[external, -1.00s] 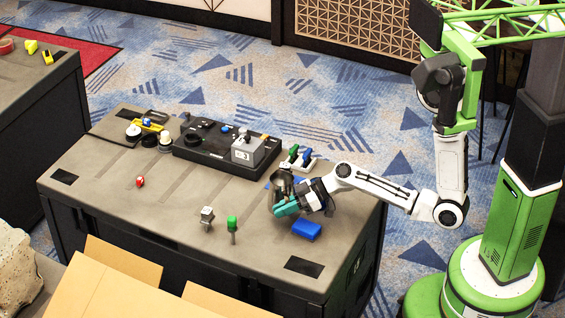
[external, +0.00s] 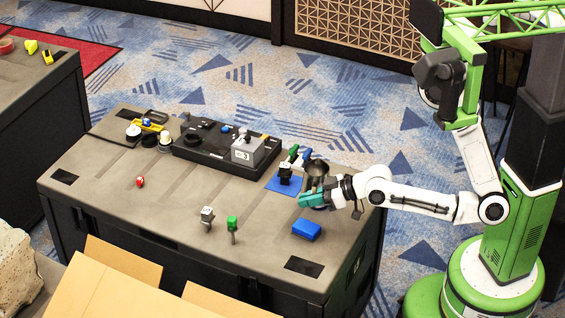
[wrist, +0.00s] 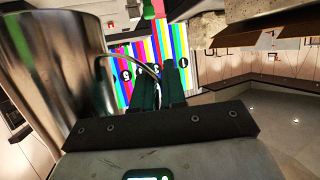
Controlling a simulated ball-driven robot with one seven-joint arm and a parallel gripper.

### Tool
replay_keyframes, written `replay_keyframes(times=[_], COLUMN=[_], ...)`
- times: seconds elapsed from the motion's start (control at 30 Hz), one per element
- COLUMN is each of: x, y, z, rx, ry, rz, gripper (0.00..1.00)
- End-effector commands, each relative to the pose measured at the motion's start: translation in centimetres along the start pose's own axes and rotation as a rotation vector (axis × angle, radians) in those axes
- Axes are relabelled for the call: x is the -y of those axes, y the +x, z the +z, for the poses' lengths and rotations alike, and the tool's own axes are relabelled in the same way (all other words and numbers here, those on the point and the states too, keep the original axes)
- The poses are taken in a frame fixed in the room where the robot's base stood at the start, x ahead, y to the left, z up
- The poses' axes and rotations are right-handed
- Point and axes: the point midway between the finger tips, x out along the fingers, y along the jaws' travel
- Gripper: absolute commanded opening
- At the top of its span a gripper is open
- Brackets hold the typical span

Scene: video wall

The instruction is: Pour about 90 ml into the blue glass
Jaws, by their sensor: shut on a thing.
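My gripper (external: 312,199), with teal fingers, is shut on the handle of a shiny metal jug (external: 316,172) above the right end of the grey table. In the wrist view the jug (wrist: 45,65) fills the left side, and its curved handle (wrist: 143,66) runs between the dark fingers (wrist: 158,88). The jug's contents are hidden. A blue mat (external: 273,187) with a small dark object (external: 285,174) on it lies left of the jug. I cannot pick out a blue glass with certainty.
A blue block (external: 306,230) lies in front of my gripper. A black tray (external: 205,150) with a grey box (external: 246,151) stands behind. Small green-topped (external: 232,222) and grey (external: 207,214) objects stand near the front edge. The table's left middle is mostly clear.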

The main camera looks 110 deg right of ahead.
Motion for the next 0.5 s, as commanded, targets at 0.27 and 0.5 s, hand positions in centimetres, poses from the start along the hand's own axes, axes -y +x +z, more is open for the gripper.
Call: replay_keyframes(times=[0.27,0.5], x=[-0.1,-0.2], y=[1.6,3.0], z=[3.9,7.3], rx=[0.004,0.004], ry=[-0.002,-0.003], rz=[0.001,0.001], gripper=[0.00,0.00])
